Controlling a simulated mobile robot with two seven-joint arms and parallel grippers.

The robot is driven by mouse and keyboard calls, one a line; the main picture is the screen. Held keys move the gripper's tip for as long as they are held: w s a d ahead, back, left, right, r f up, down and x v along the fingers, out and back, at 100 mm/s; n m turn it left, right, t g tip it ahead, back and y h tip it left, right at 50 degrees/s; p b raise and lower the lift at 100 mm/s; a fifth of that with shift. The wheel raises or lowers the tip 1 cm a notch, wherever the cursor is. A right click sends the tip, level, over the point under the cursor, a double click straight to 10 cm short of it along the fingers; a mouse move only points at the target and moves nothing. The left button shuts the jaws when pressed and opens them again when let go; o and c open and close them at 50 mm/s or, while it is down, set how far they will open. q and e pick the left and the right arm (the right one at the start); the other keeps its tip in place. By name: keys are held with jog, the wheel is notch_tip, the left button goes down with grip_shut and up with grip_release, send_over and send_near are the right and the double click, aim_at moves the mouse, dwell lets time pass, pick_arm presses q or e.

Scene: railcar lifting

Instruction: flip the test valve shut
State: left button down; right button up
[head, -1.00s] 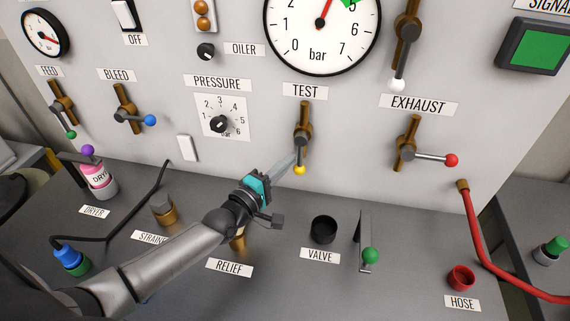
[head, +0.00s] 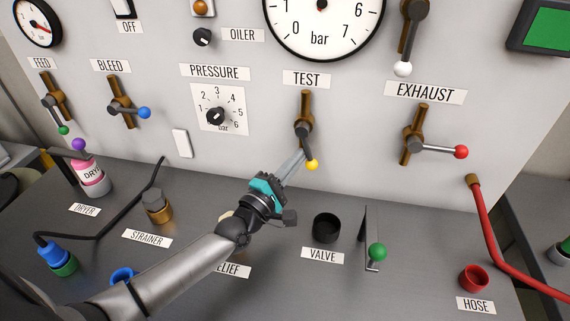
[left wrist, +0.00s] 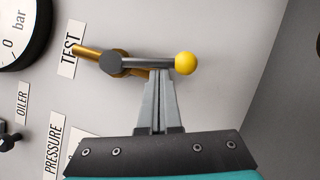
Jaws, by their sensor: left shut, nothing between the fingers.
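The test valve (head: 304,126) is a brass, near-vertical pipe piece on the panel below the TEST label (head: 306,79). Its dark lever hangs down and tilts a little to the right, ending in a yellow knob (head: 312,165). In the left wrist view the lever (left wrist: 150,63) and knob (left wrist: 186,63) lie across the picture. My left gripper (head: 298,158) is shut and empty. Its fingertips (left wrist: 160,74) are against or very near the lever's left side, just short of the knob; contact is hard to tell. My right gripper is out of view.
The exhaust valve (head: 414,137) with a red knob is to the right, and the bleed valve (head: 122,108) with a blue knob to the left. The pressure dial (head: 216,115) is left of the test valve. A black valve cup (head: 326,228) and green-knobbed lever (head: 376,252) stand on the bench.

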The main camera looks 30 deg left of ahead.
pick_arm(q)
jog(key=w+d+r+n+t+y+b, duration=0.1)
jog(key=d+r+n+t+y+b, duration=0.2)
jog(key=n, duration=1.1)
jog(key=shift+w+d+r+n+y+b, duration=0.4)
jog(key=shift+d+y+b, duration=1.3)
jog(key=shift+b, duration=1)
jog(key=shift+d, duration=0.15)
jog(key=shift+s, duration=0.1)
jog(key=b+v, duration=0.2)
jog(key=v, duration=1)
